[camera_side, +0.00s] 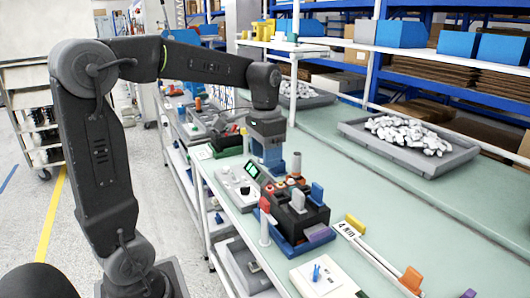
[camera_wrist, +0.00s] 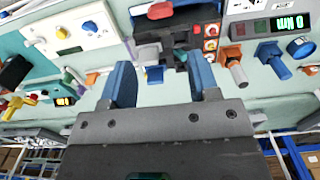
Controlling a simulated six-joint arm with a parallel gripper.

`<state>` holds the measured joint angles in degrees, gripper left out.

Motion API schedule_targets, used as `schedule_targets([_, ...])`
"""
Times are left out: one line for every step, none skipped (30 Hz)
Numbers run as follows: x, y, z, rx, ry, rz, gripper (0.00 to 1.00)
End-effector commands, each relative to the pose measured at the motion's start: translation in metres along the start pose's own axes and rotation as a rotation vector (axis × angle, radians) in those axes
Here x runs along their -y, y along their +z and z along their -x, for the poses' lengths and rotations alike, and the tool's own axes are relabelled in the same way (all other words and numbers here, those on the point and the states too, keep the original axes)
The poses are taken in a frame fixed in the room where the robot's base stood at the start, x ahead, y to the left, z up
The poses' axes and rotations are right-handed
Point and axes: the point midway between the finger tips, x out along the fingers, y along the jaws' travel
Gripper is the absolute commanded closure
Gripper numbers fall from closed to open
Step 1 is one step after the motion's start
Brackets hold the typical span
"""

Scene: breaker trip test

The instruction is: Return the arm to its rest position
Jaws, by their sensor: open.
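My gripper (camera_side: 272,168) hangs from my bent arm over the near bench, pointing down, just behind a black test fixture on a blue base (camera_side: 310,238). In the wrist view its two blue fingers stand apart, with an open gap between the tips (camera_wrist: 158,62). Nothing is held between them. Beyond the gap the wrist view shows a grey and black device with a red part on top (camera_wrist: 174,10). In the side view the fingertips are small and partly hard to tell from the parts behind them.
The pale green bench (camera_side: 350,200) carries a white control box (camera_side: 236,186), a white plate with a blue switch (camera_side: 320,276) and a rail with an orange block (camera_side: 411,278). A grey tray of white parts (camera_side: 408,145) stands farther back. Blue-framed shelves fill the background.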

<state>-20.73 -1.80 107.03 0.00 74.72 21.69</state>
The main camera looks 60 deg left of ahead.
Motion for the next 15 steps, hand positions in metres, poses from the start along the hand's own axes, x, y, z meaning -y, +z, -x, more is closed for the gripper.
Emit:
schedule_targets([0.0,0.0,0.001,-0.001,0.0,0.0,0.45])
schedule_targets([0.0,0.0,0.002,-0.001,0.0,0.0,0.45])
schedule_targets([0.0,0.0,0.002,-0.001,0.0,0.0,0.45])
schedule_targets([0.0,0.0,0.002,-0.001,0.0,0.0,0.45])
schedule_targets([0.0,0.0,0.001,-0.001,0.0,0.0,0.45])
schedule_targets([0.0,0.0,0.001,-0.001,0.0,0.0,0.45])
schedule_targets([0.0,0.0,0.001,-0.001,0.0,0.0,0.45])
schedule_targets([0.0,0.0,0.001,-0.001,0.0,0.0,0.45])
schedule_targets([0.0,0.0,0.001,-0.002,-0.001,0.0,0.45])
schedule_targets([-0.001,0.001,0.002,-0.004,-0.002,0.0,0.45])
schedule_targets([-0.003,0.002,0.002,-0.009,-0.003,-0.001,0.45])
schedule_targets([-0.008,0.005,0.003,-0.021,-0.008,-0.001,0.45])
schedule_targets([-0.012,0.008,0.004,-0.033,-0.012,-0.003,0.45])
schedule_targets([-0.018,0.012,0.006,-0.049,-0.017,-0.004,0.45])
schedule_targets([-0.027,0.018,0.007,-0.075,-0.025,-0.004,0.45])
